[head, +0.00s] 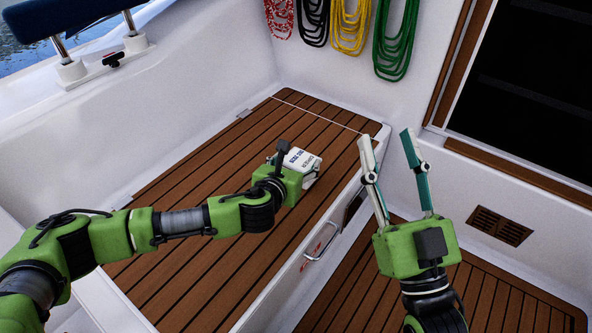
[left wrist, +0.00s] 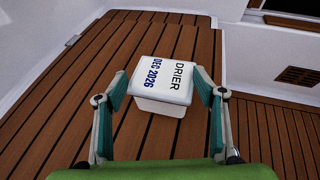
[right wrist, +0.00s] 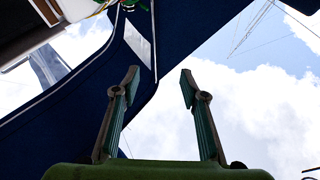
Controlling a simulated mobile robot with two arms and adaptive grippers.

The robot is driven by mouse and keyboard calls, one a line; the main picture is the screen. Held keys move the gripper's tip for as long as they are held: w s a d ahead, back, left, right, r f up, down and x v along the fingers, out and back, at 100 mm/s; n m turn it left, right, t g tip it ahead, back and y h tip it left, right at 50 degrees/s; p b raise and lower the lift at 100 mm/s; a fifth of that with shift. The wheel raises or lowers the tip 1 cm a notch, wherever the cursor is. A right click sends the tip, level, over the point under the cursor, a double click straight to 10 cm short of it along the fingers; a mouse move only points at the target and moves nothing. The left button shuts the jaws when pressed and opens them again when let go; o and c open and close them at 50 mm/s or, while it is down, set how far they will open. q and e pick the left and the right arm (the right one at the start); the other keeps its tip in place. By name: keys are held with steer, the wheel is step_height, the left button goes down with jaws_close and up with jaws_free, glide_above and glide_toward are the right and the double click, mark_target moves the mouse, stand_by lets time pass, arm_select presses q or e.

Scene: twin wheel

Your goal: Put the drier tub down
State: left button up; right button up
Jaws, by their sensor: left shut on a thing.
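The drier tub (head: 302,160) is a white box with a lettered lid, over the wooden slatted seat in the head view. In the left wrist view the tub (left wrist: 163,82) reads "DRIER DEC 2026". My left gripper (left wrist: 160,88) is shut on the tub, one finger at each side. In the head view my left gripper (head: 292,166) partly hides the tub. I cannot tell whether the tub's underside touches the seat. My right gripper (head: 388,143) is open, empty and pointing up, right of the seat. It also shows open against the sky in the right wrist view (right wrist: 159,82).
The slatted seat (head: 190,245) is otherwise clear around the tub. A metal handle (head: 322,241) is on its front face. Coiled ropes (head: 352,25) hang on the back wall. A lower wooden floor (head: 490,300) and a vent (head: 500,225) lie at the right.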

arm_select(q)
steer(key=shift+f+b, duration=0.5)
steer(key=shift+f, duration=0.45)
steer(key=o, duration=1.9)
steer(key=shift+f, duration=0.1)
arm_select(e)
steer(key=s+r+t+y, duration=0.1)
steer(key=s+r+t, duration=0.2)
steer(key=s+r, duration=0.1)
steer(key=shift+s+d+r+t+y, duration=0.3)
steer(key=shift+s+r, duration=0.1)
steer(key=shift+r, duration=0.2)
arm_select(q)
steer(key=shift+s, duration=0.15)
arm_select(e)
steer(key=shift+w, duration=0.1)
